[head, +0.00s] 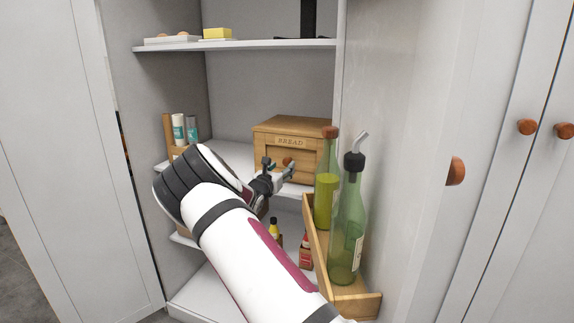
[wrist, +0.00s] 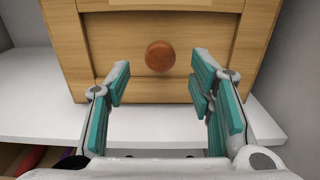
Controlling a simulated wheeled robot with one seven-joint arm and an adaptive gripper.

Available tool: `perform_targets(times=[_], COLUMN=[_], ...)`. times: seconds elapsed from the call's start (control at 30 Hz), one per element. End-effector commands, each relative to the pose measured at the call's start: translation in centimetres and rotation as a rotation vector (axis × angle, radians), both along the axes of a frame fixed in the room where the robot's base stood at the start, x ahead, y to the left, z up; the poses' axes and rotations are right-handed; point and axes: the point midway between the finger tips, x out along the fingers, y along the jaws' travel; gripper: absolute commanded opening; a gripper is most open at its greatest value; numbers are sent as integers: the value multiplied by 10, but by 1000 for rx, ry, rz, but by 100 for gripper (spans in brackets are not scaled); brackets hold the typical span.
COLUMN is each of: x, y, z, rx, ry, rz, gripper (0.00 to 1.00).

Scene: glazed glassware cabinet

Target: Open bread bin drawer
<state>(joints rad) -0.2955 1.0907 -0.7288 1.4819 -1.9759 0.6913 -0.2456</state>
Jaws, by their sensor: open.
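The wooden bread bin (head: 292,140), marked BREAD, stands on the middle shelf of the open cabinet. Its front panel carries a round reddish-brown knob (wrist: 160,56). The knob also shows in the head view (head: 287,162), close to my gripper. My gripper (head: 278,172) is in front of the bin at knob height. In the wrist view, my gripper (wrist: 160,78) is open, with one teal-padded finger on each side below the knob. The knob is centred between the fingers but beyond the tips, and nothing is held. The drawer front looks flush with the bin.
A wooden door rack (head: 318,250) holds a green oil bottle (head: 347,225) and a yellow-green bottle (head: 326,190), close right of my gripper. Jars (head: 178,130) stand left on the shelf. The upper shelf (head: 235,44) is above. Small bottles (head: 305,250) stand below.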

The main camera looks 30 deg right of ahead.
Motion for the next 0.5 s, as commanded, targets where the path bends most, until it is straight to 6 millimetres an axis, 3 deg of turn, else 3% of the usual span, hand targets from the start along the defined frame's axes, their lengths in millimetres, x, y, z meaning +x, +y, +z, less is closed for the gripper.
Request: perform_targets(times=[0.2, 0.5], x=[23, 36], y=[-31, -47], z=[-1, 0], rx=[-1, 0], ry=[-1, 0], rz=[-1, -1], gripper=[49, 49])
